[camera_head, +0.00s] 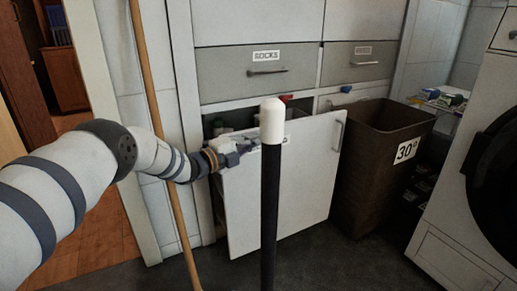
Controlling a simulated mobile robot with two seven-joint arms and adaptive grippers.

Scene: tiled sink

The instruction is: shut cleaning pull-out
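The cleaning pull-out (303,190) is a white front panel standing out from the cabinet, with its dark opening and some bottles showing behind its top edge. Its grey handle (339,134) is at the panel's upper right. My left arm comes in from the left, and my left gripper (238,152) is at the panel's upper left edge. The gripper is small and partly merged with the panel edge, so I cannot tell whether it touches or how far its fingers are apart. My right gripper is not in view.
A brown bin (380,165) marked 30° stands right of the pull-out. Grey drawers (256,72) are above it. A wooden pole (155,110) leans at the left. A white washing machine (470,180) is at the right. Dark floor (330,265) lies in front.

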